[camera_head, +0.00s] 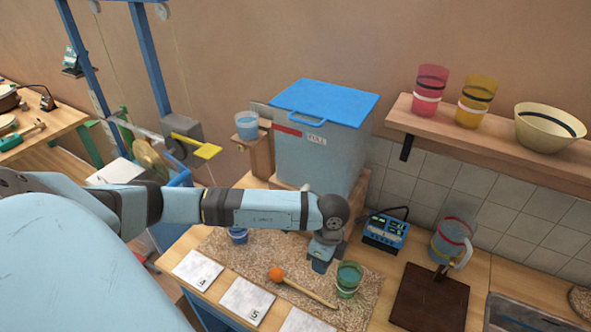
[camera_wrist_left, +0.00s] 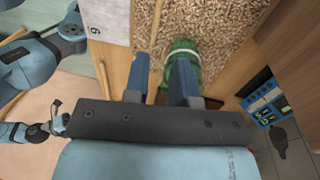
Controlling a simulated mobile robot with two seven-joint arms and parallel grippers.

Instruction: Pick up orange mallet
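The orange mallet has a round orange head (camera_head: 276,274) and a thin wooden handle (camera_head: 312,293). It lies on the speckled mat (camera_head: 215,243), its handle running down and right towards a green cup (camera_head: 348,279). My left gripper (camera_head: 321,265) hangs above the mat, up and right of the mallet's head. In the left wrist view, the left gripper's blue fingers (camera_wrist_left: 161,62) are apart, with nothing seen held between them. The green cup (camera_wrist_left: 182,47) shows just beyond the fingers. I cannot make out the mallet's orange head in that view. My right gripper is not seen.
White numbered cards (camera_head: 247,301) line the front of the mat. A small blue cup (camera_head: 238,235) stands behind the mallet. A large bin with a blue lid (camera_head: 325,103) stands at the back. A blue device (camera_head: 385,231) and a dark board (camera_head: 428,299) are to the right.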

